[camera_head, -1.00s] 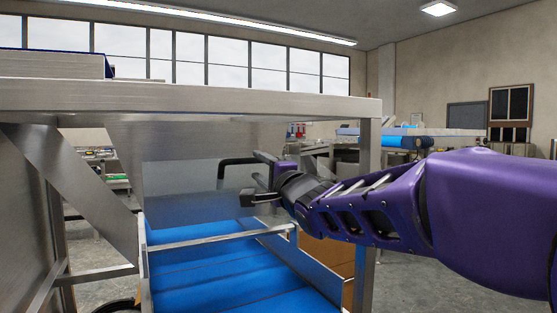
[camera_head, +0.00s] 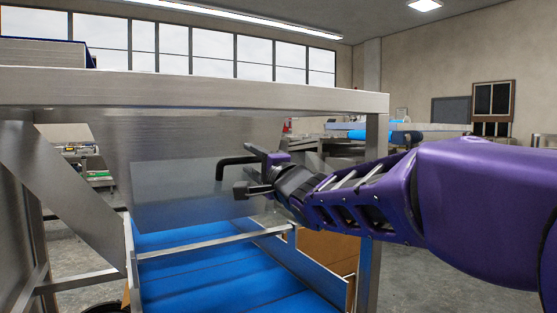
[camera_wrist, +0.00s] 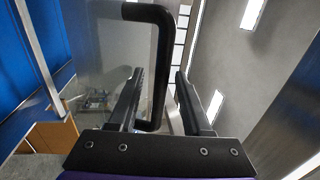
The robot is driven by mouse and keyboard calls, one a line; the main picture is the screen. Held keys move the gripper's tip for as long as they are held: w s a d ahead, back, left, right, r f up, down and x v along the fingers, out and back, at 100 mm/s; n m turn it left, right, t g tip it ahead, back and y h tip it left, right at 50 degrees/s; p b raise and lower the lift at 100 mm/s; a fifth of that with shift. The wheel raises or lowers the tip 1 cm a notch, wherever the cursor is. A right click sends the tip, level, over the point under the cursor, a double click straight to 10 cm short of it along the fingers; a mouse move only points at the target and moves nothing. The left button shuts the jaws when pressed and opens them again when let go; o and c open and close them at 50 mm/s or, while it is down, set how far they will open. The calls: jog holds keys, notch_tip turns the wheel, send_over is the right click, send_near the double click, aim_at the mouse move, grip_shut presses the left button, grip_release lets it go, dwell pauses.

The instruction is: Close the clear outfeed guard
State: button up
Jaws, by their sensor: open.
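The clear outfeed guard (camera_head: 180,195) is a see-through panel above the blue belt, under the steel frame's top. Its black bent handle (camera_head: 219,170) sticks out on the right side. My gripper (camera_head: 247,171) is open at the handle, reaching in from the right. In the wrist view the handle (camera_wrist: 160,60) runs between the two spread fingers (camera_wrist: 158,95), with a visible gap to the right finger. The panel also shows in the wrist view (camera_wrist: 108,55), left of the handle.
The blue conveyor belt (camera_head: 220,270) runs below the guard, with a steel crossbar (camera_head: 205,243) over it. A steel top beam (camera_head: 200,92) and right post (camera_head: 372,190) frame the space. A cardboard box (camera_head: 328,250) stands behind the belt's right side.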

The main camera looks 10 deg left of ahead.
grip_shut()
dwell(0.3)
dwell(1.2)
